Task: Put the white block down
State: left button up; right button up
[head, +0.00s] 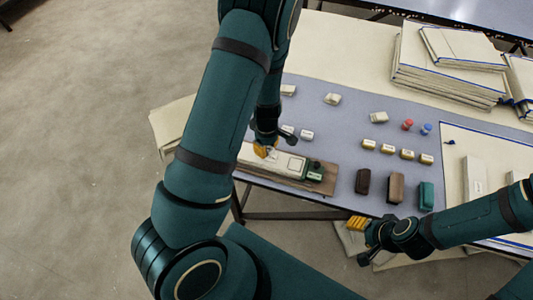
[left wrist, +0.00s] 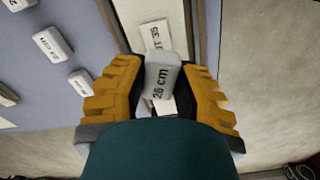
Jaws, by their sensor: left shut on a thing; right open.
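In the head view my left gripper (head: 265,151) is over the long pale piece on a brown board (head: 326,186), near the table's front left edge. The block is mostly hidden there by the fingers and arm. Whether the block touches the surface beneath cannot be told. My right gripper (head: 357,224) is open and empty, in front of the table's front edge.
Several other white blocks (head: 333,98) lie on the grey-blue mat (head: 335,125). Right of the board stand a dark brown block (head: 362,181), a brown block (head: 396,187) and a green block (head: 426,195).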

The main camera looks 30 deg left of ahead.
pick_arm(q)
jog(key=shift+f+b, duration=0.4)
jog(key=shift+f, duration=1.25)
jog(key=shift+f, duration=0.1)
jog(key=o, duration=0.9)
jog(key=shift+c, duration=0.2)
